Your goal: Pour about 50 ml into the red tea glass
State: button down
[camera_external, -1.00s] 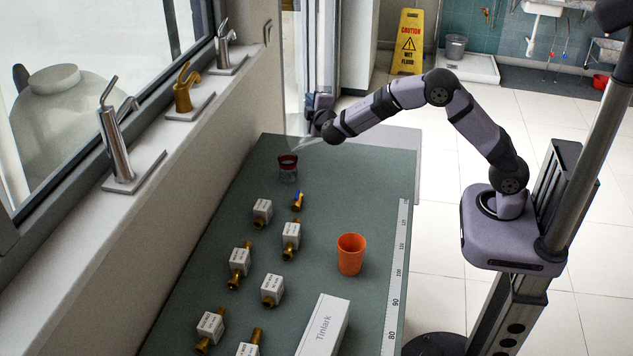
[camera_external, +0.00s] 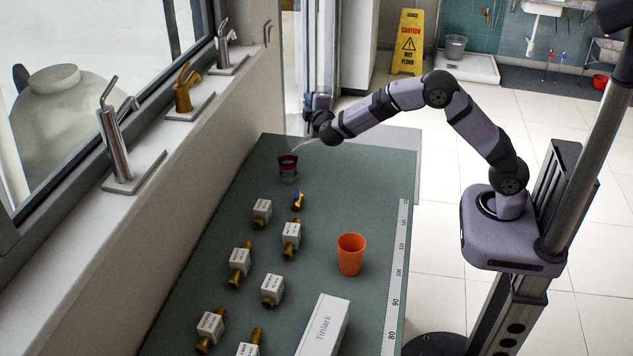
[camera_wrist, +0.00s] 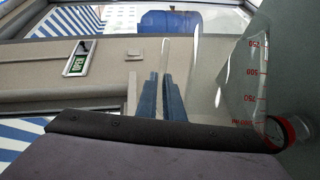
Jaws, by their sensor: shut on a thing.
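The red tea glass (camera_external: 288,170) stands upright near the far end of the green table; its red rim shows above a clearer lower part. In the wrist view my gripper (camera_wrist: 158,95) is shut on a clear measuring vessel (camera_wrist: 240,80) with red graduation marks. From outside, the vessel is faint, tilted, its lower edge near the glass rim. The liquid level in either cannot be read.
An orange cup (camera_external: 351,255), several boxed brass fittings (camera_external: 263,211) and a white box (camera_external: 323,325) are on the table (camera_external: 370,180). A ruler strip (camera_external: 396,280) runs along its right edge. A window sill with taps (camera_external: 118,140) borders the left.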

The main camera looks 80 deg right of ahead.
jog(key=shift+m+y, duration=0.4)
jog(key=shift+m, duration=0.4)
jog(key=s+d, duration=0.1)
jog(key=s+d+f, duration=0.1)
jog(key=s+d, duration=0.1)
jog(key=shift+f+p, duration=0.15)
jog(key=shift+p, duration=0.2)
jog(key=f+b, duration=0.1)
jog(key=b, duration=0.2)
jog(key=shift+s+d+f+m, duration=0.1)
jog(key=shift+d+f+m, duration=0.2)
jog(key=shift+f, duration=0.05)
jog(key=shift+s+d+f+y+b, duration=0.1)
jog(key=shift+s+d+y+b, duration=0.15)
jog(key=shift+b, duration=0.55)
jog(key=shift+w+a+r, duration=0.1)
jog(key=shift+a+r, duration=0.05)
jog(key=shift+r, duration=0.05)
jog(key=shift+f+m+b, duration=0.15)
jog(key=shift+m+b, duration=0.15)
jog(key=shift+b, duration=0.1)
